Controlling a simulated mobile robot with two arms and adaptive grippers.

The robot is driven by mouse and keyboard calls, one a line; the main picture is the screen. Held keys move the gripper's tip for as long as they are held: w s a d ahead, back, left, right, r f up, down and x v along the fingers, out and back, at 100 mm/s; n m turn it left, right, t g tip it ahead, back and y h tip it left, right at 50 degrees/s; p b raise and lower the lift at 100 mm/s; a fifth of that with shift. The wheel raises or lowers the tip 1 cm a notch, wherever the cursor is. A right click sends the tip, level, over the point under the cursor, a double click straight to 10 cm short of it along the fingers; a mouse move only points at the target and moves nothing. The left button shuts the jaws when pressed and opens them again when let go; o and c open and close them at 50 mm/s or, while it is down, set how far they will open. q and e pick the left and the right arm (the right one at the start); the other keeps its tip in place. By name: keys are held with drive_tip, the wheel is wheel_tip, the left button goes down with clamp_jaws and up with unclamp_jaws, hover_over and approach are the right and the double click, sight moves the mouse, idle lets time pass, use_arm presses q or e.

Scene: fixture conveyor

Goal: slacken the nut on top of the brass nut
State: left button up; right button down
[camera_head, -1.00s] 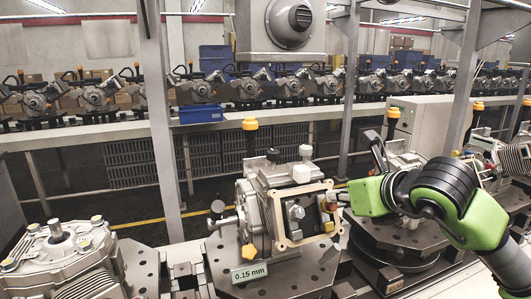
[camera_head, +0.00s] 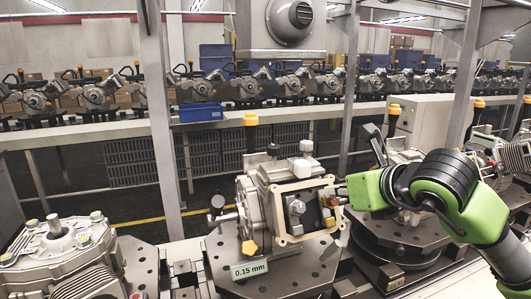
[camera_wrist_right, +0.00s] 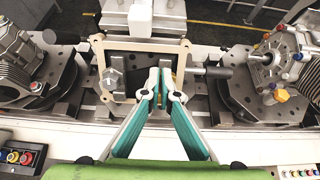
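A grey pump-like housing (camera_head: 255,212) with a tan rectangular gasket plate (camera_head: 281,235) stands on a dark fixture plate. Inside the plate opening is a steel hex bolt (camera_head: 297,208), which also shows in the right wrist view (camera_wrist_right: 112,77). Small brass-coloured and red parts (camera_head: 328,222) sit near the opening's right side. My right gripper (camera_wrist_right: 160,82) is at the right part of this opening. Its teal-backed fingertips are close together, with a small brownish-yellow patch between them. The fingers hide the nuts there, so I cannot tell contact or grip. My left gripper is out of view.
A neighbouring housing (camera_head: 60,245) stands at the left. A handle (camera_wrist_right: 212,72) sticks out right of the plate in the wrist view. A metal post (camera_head: 160,120) rises behind. A "0.15 mm" label (camera_head: 249,269) is on the fixture's front. A conveyor with several housings runs behind.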

drive_tip(key=shift+a+f, duration=0.2)
drive_tip(key=shift+f, duration=0.05)
drive_tip(key=v, duration=0.2)
drive_tip(key=r+v, duration=0.1)
drive_tip(key=v, duration=0.2)
drive_tip(key=shift+a+r, duration=0.1)
drive_tip(key=shift+r, duration=0.05)
